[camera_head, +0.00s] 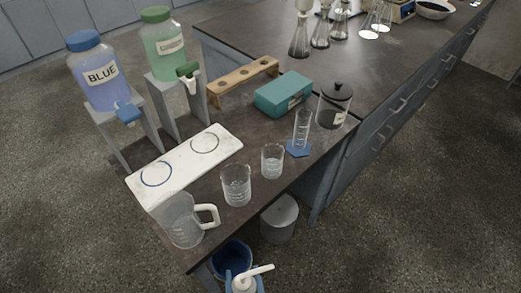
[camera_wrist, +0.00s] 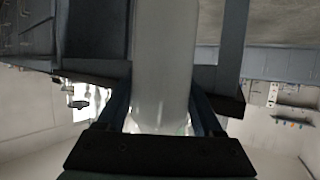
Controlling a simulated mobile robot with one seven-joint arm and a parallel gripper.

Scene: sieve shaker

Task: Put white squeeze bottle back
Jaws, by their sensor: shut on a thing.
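The white squeeze bottle (camera_head: 245,284) shows at the bottom edge of the head view, its cap and bent spout pointing up to the right. Its lower part is cut off by the frame. In the wrist view the pale bottle body (camera_wrist: 162,60) runs up the middle between the two dark fingers of my gripper (camera_wrist: 161,108). My gripper is shut on the bottle. In the head view the bottle appears in front of the bench's near corner; its height relative to the bench top is hard to tell.
A clear pitcher (camera_head: 184,222) stands at the near bench corner, with beakers (camera_head: 236,187) (camera_head: 272,162) along the front edge. A blue bucket (camera_head: 231,256) and a grey bin (camera_head: 279,219) are below. A white tray (camera_head: 175,186) with two rings lies behind the pitcher.

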